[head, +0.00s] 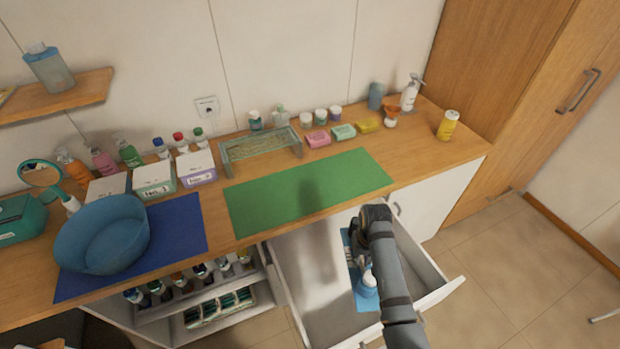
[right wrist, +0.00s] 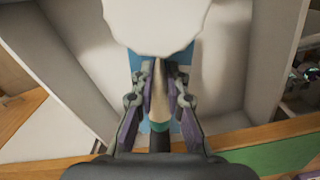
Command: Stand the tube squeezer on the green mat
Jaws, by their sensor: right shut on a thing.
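My right gripper (head: 360,252) is over the open drawer, in front of the mat. In the right wrist view my right gripper (right wrist: 160,80) is shut on a narrow beige thing with a teal end, which looks like the tube squeezer (right wrist: 159,95). Most of it is hidden by the fingers in the head view. My left gripper is not in view.
A blue basin (head: 103,236) stands left on a dark blue mat (head: 181,226). Soaps and a wire-topped tray (head: 262,148) stand behind the green mat.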

